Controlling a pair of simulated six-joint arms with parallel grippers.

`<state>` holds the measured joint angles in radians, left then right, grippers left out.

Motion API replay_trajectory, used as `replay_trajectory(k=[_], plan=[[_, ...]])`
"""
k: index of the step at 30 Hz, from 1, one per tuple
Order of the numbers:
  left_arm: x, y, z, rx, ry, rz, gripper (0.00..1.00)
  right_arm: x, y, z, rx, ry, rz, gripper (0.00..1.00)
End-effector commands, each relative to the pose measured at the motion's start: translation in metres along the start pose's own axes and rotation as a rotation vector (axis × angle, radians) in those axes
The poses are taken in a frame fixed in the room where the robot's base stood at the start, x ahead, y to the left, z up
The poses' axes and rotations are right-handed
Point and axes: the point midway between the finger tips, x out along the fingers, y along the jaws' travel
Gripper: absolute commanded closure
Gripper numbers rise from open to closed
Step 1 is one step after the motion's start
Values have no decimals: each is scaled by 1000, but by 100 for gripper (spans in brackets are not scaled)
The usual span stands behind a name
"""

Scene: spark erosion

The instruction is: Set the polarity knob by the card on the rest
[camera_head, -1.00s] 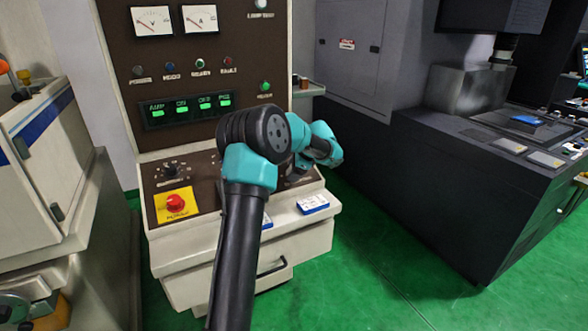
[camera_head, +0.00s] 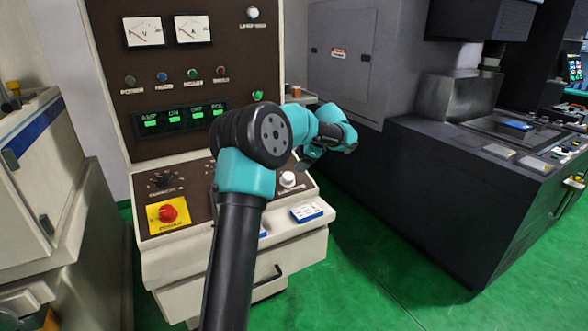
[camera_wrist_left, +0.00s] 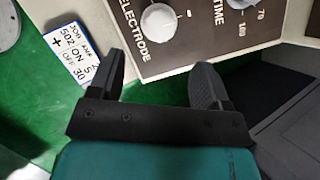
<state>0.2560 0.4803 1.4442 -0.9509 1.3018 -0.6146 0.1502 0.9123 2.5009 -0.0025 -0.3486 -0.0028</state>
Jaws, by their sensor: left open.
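The white round knob (camera_head: 288,179) sits at the right of the brown sloped panel. The white card with a blue edge (camera_head: 307,211) lies on the rest below the panel. In the wrist view the card (camera_wrist_left: 72,53) reads JOB, ON, OFF 30 and a "+". My left gripper (camera_head: 312,157) is open and empty, its fingers (camera_wrist_left: 158,72) apart below the knob in that view. My right gripper is not in view.
A second card (camera_head: 263,233) is mostly hidden behind my left arm. A red button on a yellow plate (camera_head: 168,212) and a black knob (camera_head: 162,181) are at the panel's left. A dark machine (camera_head: 455,190) stands right, across open green floor.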

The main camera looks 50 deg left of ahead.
Motion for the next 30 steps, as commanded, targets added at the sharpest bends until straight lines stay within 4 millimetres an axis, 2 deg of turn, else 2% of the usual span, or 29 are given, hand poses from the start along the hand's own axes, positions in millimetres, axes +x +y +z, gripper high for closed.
replay_trajectory(k=[6, 12, 30], plan=[[-42, 0, 0, 1, 2, -1, 29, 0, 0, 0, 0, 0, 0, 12], [-64, 0, 0, 1, 0, 1, 29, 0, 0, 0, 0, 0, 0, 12], [-67, 1, -1, 2, 2, 3, 29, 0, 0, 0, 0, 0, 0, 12]])
